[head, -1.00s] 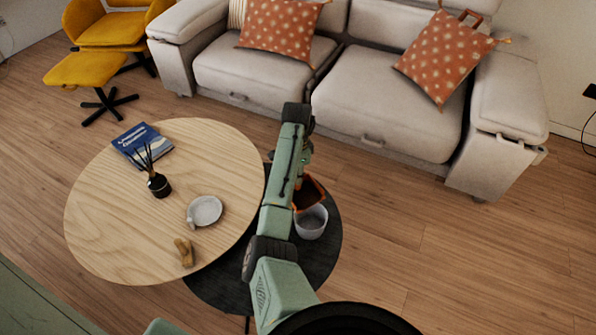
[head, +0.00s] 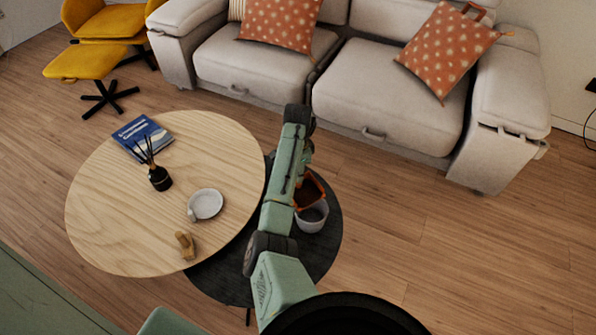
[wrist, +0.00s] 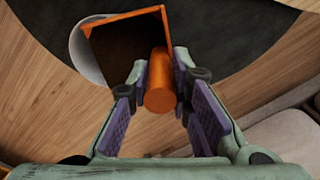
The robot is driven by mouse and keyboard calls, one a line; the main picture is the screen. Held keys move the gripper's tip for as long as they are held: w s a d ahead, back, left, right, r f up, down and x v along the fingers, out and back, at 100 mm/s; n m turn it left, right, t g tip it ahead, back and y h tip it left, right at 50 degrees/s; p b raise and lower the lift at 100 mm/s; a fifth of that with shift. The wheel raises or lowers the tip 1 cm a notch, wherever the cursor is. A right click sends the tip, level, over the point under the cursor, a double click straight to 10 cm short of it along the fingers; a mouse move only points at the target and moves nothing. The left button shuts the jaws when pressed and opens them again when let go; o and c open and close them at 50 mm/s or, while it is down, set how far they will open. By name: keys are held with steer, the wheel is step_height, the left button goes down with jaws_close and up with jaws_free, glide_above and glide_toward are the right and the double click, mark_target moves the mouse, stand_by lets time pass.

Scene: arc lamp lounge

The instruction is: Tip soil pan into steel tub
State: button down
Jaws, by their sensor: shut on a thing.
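The soil pan (wrist: 130,45) is an orange square scoop with dark soil inside. In the wrist view, my gripper (wrist: 160,72) is shut on its round orange handle (wrist: 159,85). The pan also shows in the head view (head: 311,190), partly behind my arm. The steel tub (head: 312,217) is a pale round vessel on the dark lower table. The pan is over or beside the tub's far side. In the wrist view the pan covers most of the tub (wrist: 82,54). My fingers are hidden in the head view. I cannot tell whether soil is falling.
The dark round table (head: 327,250) bears the tub. A higher wooden round table (head: 110,220) at left holds a book (head: 142,137), a reed diffuser (head: 159,178), a white dish (head: 206,203) and a small tan object (head: 185,244). A sofa (head: 400,95) stands behind; floor at right is clear.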

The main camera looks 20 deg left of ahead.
steer(key=shift+f, duration=0.8)
steer(key=shift+s+d+r+y, duration=0.15)
steer(key=shift+d+r+y, duration=0.05)
steer(key=shift+r+y, duration=0.15)
steer(key=shift+s+d+r+t+y, duration=0.2)
steer(key=shift+d+r+t+y, duration=0.15)
steer(key=shift+t+y, duration=0.25)
steer(key=shift+s+d+r+t+y+b, duration=0.2)
steer(key=shift+d+r+t+y+b, duration=0.3)
steer(key=shift+b, duration=0.45)
steer(key=shift+s+d+r+y+b, duration=0.1)
steer(key=shift+s+d+y+b, duration=0.15)
steer(key=shift+y+b, duration=0.55)
steer(key=shift+s+d+r+t+y+b, duration=0.3)
steer(key=shift+d+t+y+b, duration=0.25)
steer(key=shift+b, duration=1.15)
steer(key=shift+s+d+r+t+y+b, duration=0.15)
steer(key=shift+s+d+t+y+b, duration=0.3)
steer(key=shift+b, duration=1.2)
steer(key=shift+s+d+r+t+y+b, duration=0.1)
steer(key=shift+s+d+t+y+b, duration=0.3)
steer(key=shift+b, duration=1.05)
steer(key=shift+s+d+r+t+y+b, duration=0.1)
steer(key=shift+d+t+y+b, duration=0.35)
steer(key=shift+b, duration=1.05)
steer(key=shift+s+d+r+t+y+b, duration=0.2)
steer(key=shift+d+y+b, duration=0.45)
steer(key=shift+b, duration=0.8)
